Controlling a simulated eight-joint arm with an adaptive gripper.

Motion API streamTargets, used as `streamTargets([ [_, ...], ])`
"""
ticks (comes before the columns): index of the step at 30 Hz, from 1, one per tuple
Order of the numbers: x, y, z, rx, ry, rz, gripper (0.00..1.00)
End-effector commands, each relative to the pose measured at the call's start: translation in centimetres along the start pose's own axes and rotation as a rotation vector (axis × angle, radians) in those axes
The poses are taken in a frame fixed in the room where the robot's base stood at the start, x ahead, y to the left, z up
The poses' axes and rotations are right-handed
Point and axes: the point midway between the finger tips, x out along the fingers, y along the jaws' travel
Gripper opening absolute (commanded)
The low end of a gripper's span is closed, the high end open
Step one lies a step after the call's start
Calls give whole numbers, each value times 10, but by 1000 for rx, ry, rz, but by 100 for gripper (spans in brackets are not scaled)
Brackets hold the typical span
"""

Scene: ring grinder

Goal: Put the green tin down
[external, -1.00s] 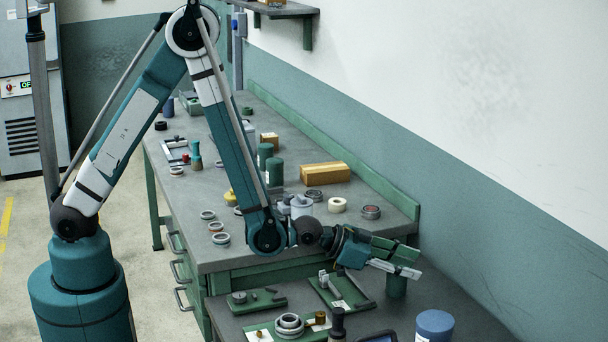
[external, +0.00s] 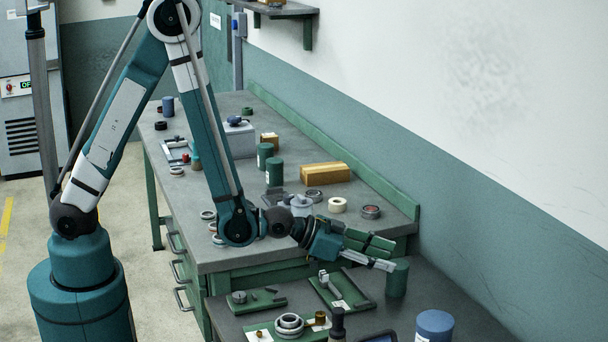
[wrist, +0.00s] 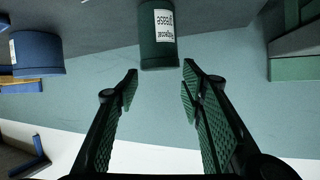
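The green tin (external: 398,278) stands upright on the lower bench at the right of the external view. In the wrist view the tin (wrist: 158,40) appears upside down, with a white label reading "grease". My gripper (external: 384,257) is open and beside the tin, with its fingertips close to it on the left. In the wrist view the fingers (wrist: 160,78) are spread wide and empty, and the tin lies just beyond the tips, with a visible gap.
A blue tin (external: 435,326) stands nearer the camera on the lower bench (external: 470,300). Green trays with small parts (external: 341,289) lie left of the green tin. Two other green tins (external: 275,173) and a cardboard box (external: 325,173) stand on the upper bench.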

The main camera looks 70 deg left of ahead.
Motion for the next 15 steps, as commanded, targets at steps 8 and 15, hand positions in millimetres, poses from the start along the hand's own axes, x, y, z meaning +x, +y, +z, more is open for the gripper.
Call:
streamTargets([
  [8,0,0,0,0,0,0,39],
  [15,-3,-3,-3,-2,-6,-2,39],
])
